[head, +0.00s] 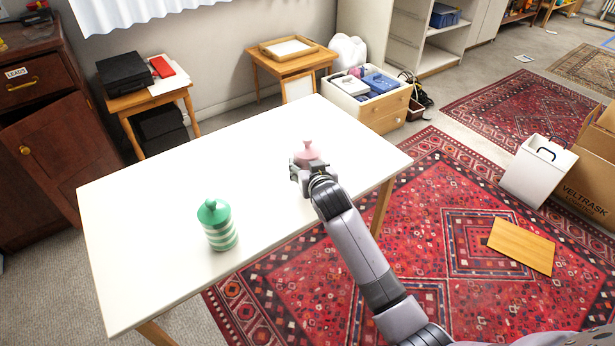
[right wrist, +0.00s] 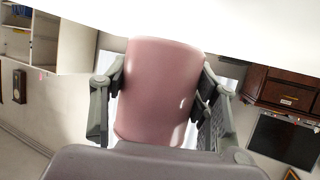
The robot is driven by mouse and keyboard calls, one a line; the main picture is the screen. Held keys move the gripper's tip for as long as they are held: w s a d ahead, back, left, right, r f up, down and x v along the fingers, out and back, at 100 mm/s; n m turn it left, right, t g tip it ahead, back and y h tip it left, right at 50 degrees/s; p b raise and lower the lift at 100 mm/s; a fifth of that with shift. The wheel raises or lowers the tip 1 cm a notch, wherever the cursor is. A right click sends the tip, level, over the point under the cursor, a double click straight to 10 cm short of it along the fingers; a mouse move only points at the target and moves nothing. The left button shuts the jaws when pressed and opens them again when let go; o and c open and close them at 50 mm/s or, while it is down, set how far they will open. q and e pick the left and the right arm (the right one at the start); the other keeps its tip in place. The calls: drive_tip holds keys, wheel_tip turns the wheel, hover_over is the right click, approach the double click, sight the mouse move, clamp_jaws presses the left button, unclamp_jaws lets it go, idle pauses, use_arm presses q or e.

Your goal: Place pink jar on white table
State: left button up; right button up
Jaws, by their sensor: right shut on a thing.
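The pink jar (head: 307,153) is at my right gripper (head: 305,168), over the right part of the white table (head: 250,150). In the right wrist view the pink jar (right wrist: 160,90) sits between the two fingers of my right gripper (right wrist: 160,105), which is shut on it. In the head view the gripper hides the jar's lower part, so I cannot tell whether it touches the tabletop. The white tabletop (right wrist: 250,25) shows along the top of the right wrist view, which is turned over. My left gripper is not in view.
A green and white striped jar (head: 219,228) stands on the table's front left part. The rest of the tabletop is clear. Small side tables and a drawer box (head: 375,112) stand behind it. A cardboard box (head: 590,175) and a wooden board (head: 521,246) are on the right.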

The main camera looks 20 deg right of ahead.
drive_tip(key=shift+f, duration=1.75)
drive_tip(key=shift+f, duration=0.1)
drive_tip(key=o, duration=1.3)
drive_tip(key=shift+s+r, duration=0.25)
drive_tip(key=shift+s, duration=0.25)
drive_tip(key=v, duration=1.1)
drive_tip(key=shift+p, duration=0.35)
